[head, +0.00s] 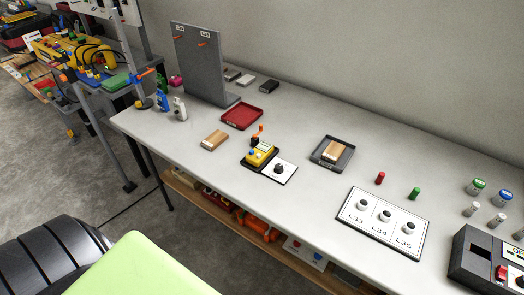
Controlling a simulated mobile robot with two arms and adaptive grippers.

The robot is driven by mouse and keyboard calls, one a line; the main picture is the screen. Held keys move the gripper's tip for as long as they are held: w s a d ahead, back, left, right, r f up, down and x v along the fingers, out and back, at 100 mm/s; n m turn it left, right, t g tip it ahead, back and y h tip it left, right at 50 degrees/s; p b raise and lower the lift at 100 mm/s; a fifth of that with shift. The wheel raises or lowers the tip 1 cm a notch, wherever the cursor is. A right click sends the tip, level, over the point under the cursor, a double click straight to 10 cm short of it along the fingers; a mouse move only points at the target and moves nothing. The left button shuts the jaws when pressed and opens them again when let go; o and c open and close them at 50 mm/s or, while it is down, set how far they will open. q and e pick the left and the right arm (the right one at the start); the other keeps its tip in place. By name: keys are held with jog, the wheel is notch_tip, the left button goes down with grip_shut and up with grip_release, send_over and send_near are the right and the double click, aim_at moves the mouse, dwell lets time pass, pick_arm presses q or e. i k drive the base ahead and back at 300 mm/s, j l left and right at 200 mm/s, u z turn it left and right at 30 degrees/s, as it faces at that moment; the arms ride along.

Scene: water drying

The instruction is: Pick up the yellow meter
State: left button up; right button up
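A small yellow device (259,154), which looks like the yellow meter, sits on the white table near its front edge. Neither of my grippers is in view.
A wooden block (214,139) lies to the left of the yellow device, and a red tray (242,115) behind it. A dark tray (332,153) holds a wooden block. A grey upright board (201,62) stands at the back left. A labelled knob panel (383,224) lies to the right.

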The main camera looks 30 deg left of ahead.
aim_at(264, 148)
jog(key=u, duration=0.95)
jog(key=i, duration=0.05)
